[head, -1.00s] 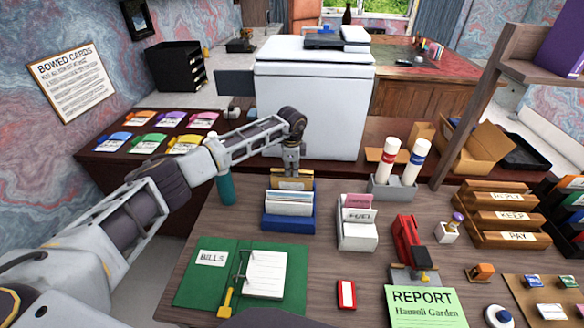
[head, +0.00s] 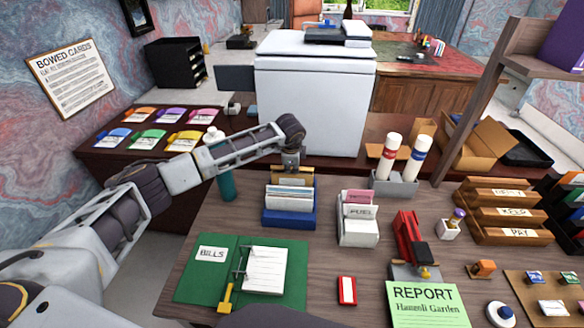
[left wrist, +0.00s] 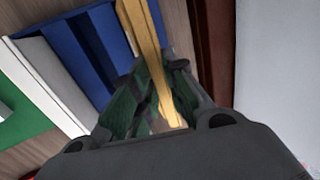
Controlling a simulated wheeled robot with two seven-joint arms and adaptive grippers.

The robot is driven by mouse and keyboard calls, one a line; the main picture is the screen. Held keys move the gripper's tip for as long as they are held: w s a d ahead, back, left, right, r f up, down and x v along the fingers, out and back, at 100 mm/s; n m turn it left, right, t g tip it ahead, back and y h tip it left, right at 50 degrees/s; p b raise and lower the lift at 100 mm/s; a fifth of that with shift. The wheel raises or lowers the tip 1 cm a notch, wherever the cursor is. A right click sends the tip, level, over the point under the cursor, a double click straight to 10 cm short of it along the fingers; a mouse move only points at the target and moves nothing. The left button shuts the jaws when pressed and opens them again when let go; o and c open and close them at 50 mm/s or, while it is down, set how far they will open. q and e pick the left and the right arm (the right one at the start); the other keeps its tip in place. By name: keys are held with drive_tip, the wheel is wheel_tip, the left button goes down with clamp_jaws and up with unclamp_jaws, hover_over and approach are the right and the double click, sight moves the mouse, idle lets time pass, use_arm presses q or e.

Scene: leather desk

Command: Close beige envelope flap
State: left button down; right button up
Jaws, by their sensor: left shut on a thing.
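A tan, beige-coloured flat piece (head: 293,180) stands at the back of the blue holder (head: 289,219), behind several white and pale blue envelopes. It looks like the beige envelope, but its flap cannot be told apart. My left gripper (head: 291,168) points down over it from behind. In the left wrist view the tan piece (left wrist: 146,45) runs as a narrow strip between the fingers of my left gripper (left wrist: 158,98), which are shut on it. The blue holder also shows there (left wrist: 75,50). My right gripper is not in view.
A white letter holder (head: 357,232) stands to the right of the blue one. A green folder (head: 205,282) lies in front. A teal bottle (head: 227,186) stands left of the holder, close to my left arm. A large white machine (head: 310,105) stands behind.

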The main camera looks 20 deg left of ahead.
use_arm(q)
drive_tip(key=c, duration=1.4)
unclamp_jaws()
drive_tip(key=shift+r, duration=0.1)
drive_tip(key=shift+v, duration=5.85)
drive_tip(key=shift+c, duration=0.3)
